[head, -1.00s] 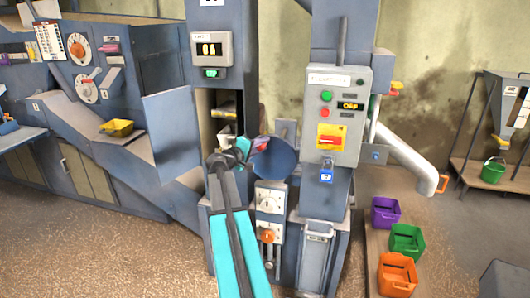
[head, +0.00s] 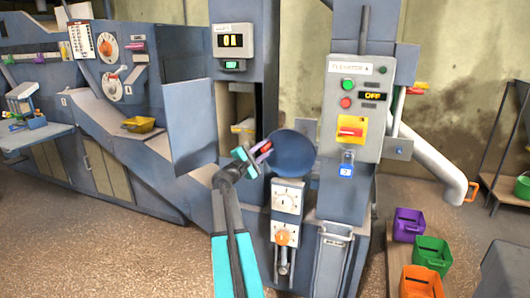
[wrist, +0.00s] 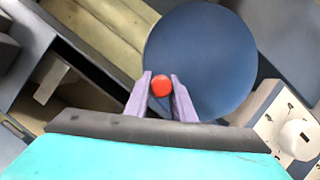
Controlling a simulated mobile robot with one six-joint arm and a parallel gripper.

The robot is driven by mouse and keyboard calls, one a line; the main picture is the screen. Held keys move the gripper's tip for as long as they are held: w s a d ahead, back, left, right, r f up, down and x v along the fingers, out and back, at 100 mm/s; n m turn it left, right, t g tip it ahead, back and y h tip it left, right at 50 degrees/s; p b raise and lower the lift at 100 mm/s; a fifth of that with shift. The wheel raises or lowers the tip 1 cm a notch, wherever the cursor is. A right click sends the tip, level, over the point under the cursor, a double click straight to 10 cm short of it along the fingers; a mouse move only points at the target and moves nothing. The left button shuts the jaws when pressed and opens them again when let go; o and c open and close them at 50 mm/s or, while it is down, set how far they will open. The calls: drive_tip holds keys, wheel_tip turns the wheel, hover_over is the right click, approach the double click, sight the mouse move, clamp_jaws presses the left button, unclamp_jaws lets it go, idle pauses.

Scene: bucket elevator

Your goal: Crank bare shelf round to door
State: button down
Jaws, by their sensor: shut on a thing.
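The crank is a blue disc (head: 295,152) with a red knob near its rim, on the elevator's front. My gripper (head: 262,150) is at the disc's left side. In the wrist view my gripper (wrist: 161,92) has its two purple fingers shut on the red knob (wrist: 161,86), with the disc (wrist: 205,50) behind. The elevator door (head: 197,125) stands open to the left. In the opening, a pale shelf or its load (head: 243,128) shows; my arm and the shadow hide most of it, so I cannot tell whether it is bare.
A display box (head: 231,42) with lit digits is above the opening. The control panel (head: 360,105) reads OFF, with a blue padlock (head: 346,168) under its red switch. A dial plate (head: 287,196) sits below the disc. Purple, green and orange bins stand right.

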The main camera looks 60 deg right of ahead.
drive_tip(key=shift+w+a+f+n+t+h+b, duration=0.1)
drive_tip(key=shift+w+f+n+t+h+b, duration=0.1)
drive_tip(key=shift+f+n+b, duration=0.3)
drive_tip(key=shift+w+f+n+t+h+b, duration=0.15)
drive_tip(key=shift+f+n+t+h+b, duration=0.05)
drive_tip(key=shift+f+n, duration=0.45)
wheel_tip(320, 180, down, 2)
drive_tip(key=n+t+b, duration=0.1)
drive_tip(key=n+b, duration=0.1)
drive_tip(key=shift+n+h+b, duration=0.3)
drive_tip(key=shift+n+h, duration=0.05)
drive_tip(key=shift+h, duration=0.05)
drive_tip(key=shift+f, duration=0.1)
drive_tip(key=shift+s, duration=0.1)
drive_tip(key=c, duration=1.5)
unclamp_jaws()
drive_tip(key=shift+d, duration=0.2)
drive_tip(key=shift+a, duration=0.1)
drive_tip(key=shift+a, duration=0.1)
